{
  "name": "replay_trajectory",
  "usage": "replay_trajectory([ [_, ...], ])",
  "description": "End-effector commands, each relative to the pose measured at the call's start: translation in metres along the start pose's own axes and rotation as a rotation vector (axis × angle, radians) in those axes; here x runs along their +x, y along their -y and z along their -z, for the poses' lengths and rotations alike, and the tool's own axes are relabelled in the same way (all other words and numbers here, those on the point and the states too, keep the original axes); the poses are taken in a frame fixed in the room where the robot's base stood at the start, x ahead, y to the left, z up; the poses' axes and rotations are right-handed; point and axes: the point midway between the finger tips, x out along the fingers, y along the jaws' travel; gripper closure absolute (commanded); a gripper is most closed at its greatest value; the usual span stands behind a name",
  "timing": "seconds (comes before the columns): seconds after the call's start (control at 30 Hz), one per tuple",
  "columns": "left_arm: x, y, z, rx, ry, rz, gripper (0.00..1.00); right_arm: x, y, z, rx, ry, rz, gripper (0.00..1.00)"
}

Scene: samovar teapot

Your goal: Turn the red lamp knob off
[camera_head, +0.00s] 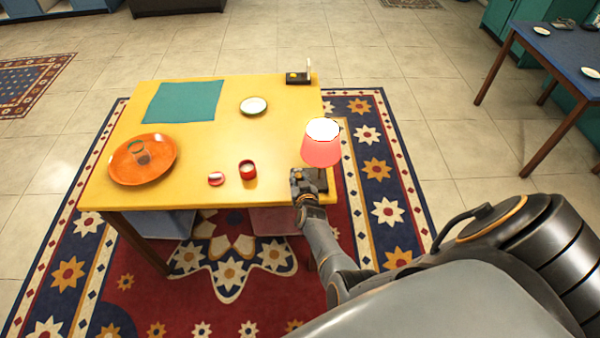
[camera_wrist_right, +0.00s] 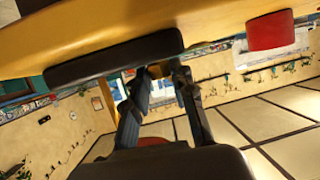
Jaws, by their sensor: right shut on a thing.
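The red lamp (camera_head: 321,152) stands at the right front corner of the yellow table (camera_head: 215,125). Its shade glows pinkish red with a bright white top, so it looks lit. My right gripper (camera_head: 301,182) is at the lamp's dark base, at the table's front edge. In the right wrist view the dark base (camera_wrist_right: 115,58) shows edge-on, and the fingers (camera_wrist_right: 160,75) close around a small brownish-yellow knob (camera_wrist_right: 158,71) on it. The knob is hidden in the head view. My left gripper is not in view.
A red cup (camera_head: 247,170) and a small red round item (camera_head: 216,179) are left of the lamp.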

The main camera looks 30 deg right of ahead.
Motion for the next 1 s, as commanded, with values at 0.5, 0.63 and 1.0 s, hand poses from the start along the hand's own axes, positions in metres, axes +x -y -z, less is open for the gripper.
replay_trajectory([
  [0.5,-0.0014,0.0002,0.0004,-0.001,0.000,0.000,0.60,0.0002,0.0012,0.0004,0.008,-0.001,-0.017,1.00],
  [0.63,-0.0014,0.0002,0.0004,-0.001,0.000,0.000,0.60,0.0003,0.0010,0.0007,0.008,-0.001,-0.017,0.66],
  [1.0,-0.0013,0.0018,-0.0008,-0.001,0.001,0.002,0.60,0.0003,0.0001,0.0007,0.008,-0.001,-0.018,0.66],
])
